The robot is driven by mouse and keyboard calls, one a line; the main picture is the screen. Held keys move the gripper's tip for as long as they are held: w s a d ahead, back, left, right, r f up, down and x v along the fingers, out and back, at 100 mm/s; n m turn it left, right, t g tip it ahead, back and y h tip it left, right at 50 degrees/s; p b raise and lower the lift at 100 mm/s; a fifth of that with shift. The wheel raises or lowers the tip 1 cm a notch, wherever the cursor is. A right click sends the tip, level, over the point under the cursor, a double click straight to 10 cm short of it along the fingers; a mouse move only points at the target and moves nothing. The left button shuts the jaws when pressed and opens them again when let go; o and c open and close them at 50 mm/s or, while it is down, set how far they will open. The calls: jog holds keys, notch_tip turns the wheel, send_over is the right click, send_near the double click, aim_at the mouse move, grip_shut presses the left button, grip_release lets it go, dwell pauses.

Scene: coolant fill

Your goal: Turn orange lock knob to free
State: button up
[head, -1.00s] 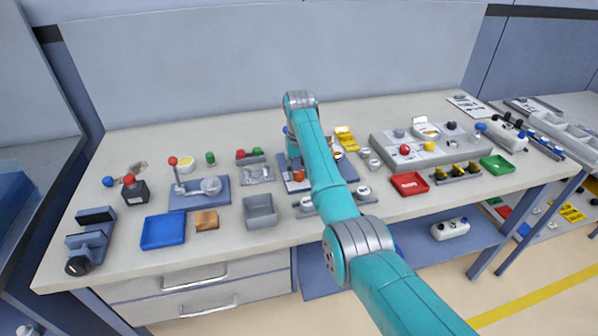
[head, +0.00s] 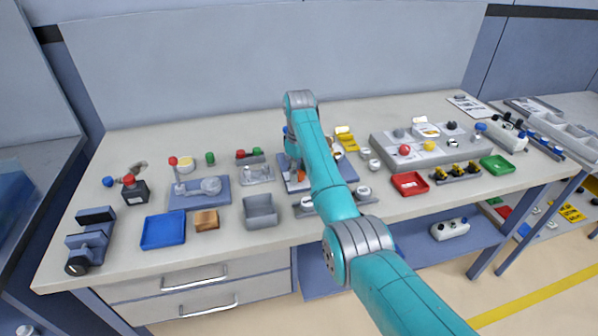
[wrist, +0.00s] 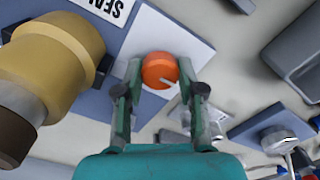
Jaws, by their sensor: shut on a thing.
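The orange lock knob (wrist: 158,68) is round and sits on a white plate (wrist: 190,48) in the wrist view. A pale pointer mark shows at its lower right edge. My gripper (wrist: 160,77) has one finger on each side of the knob and is shut on it. In the head view a small part of the orange knob (head: 301,177) shows beside my arm; the gripper is mostly hidden there.
A large tan cylinder (wrist: 50,58) with a grey and dark brown end stands close left of my gripper in the wrist view. A grey bin (wrist: 300,55) is at right. In the head view, a blue tray (head: 163,230) and a red tray (head: 409,184) lie on the bench.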

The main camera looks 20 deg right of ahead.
aim_at(299, 173)
dwell(0.4)
jog(key=o, duration=1.1)
jog(key=shift+o, duration=0.2)
jog(key=shift+r, duration=0.1)
jog(key=shift+r, duration=3.6)
